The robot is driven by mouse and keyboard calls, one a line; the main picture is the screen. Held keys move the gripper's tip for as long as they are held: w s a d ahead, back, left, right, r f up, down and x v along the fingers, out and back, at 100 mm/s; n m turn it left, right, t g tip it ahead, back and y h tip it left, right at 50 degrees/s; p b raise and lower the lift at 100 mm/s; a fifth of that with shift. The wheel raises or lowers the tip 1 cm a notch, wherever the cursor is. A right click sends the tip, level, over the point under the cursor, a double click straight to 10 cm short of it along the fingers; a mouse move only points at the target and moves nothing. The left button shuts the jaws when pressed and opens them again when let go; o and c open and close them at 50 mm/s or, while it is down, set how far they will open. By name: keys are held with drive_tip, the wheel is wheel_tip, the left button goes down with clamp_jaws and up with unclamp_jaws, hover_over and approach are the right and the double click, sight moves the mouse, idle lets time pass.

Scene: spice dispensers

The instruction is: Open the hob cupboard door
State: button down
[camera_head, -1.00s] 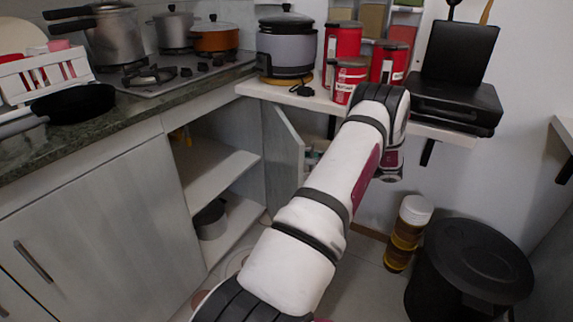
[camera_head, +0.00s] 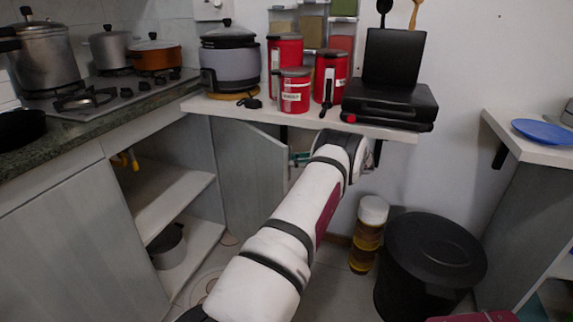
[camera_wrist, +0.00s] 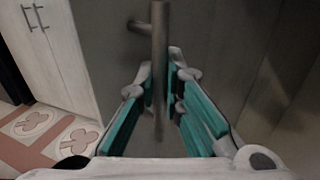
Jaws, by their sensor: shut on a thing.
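The hob cupboard (camera_head: 165,185) stands open below the hob, its shelves in view. Its grey door (camera_head: 248,172) is swung far out, to the right of the opening. In the wrist view, the metal bar handle (camera_wrist: 160,40) runs upright between the green-padded fingers of my gripper (camera_wrist: 162,78), which is shut on it. The door's face (camera_wrist: 215,50) fills much of the wrist view behind the handle. In the head view my arm hides most of the gripper and the handle.
Red canisters (camera_head: 287,60) and a black grill (camera_head: 390,95) sit on the shelf (camera_head: 250,112) above my arm. A brown jar (camera_head: 368,235) and a black bin (camera_head: 430,260) stand right of my arm. A pot (camera_head: 167,247) is inside the cupboard.

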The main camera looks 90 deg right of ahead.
drive_tip(key=shift+s+a+f, duration=0.1)
drive_tip(key=shift+s+a, duration=0.05)
drive_tip(key=shift+s, duration=0.05)
drive_tip(key=c, duration=1.7)
unclamp_jaws()
drive_tip(key=shift+w, duration=0.1)
drive_tip(key=shift+s+a, duration=0.1)
drive_tip(key=shift+s, duration=3.65)
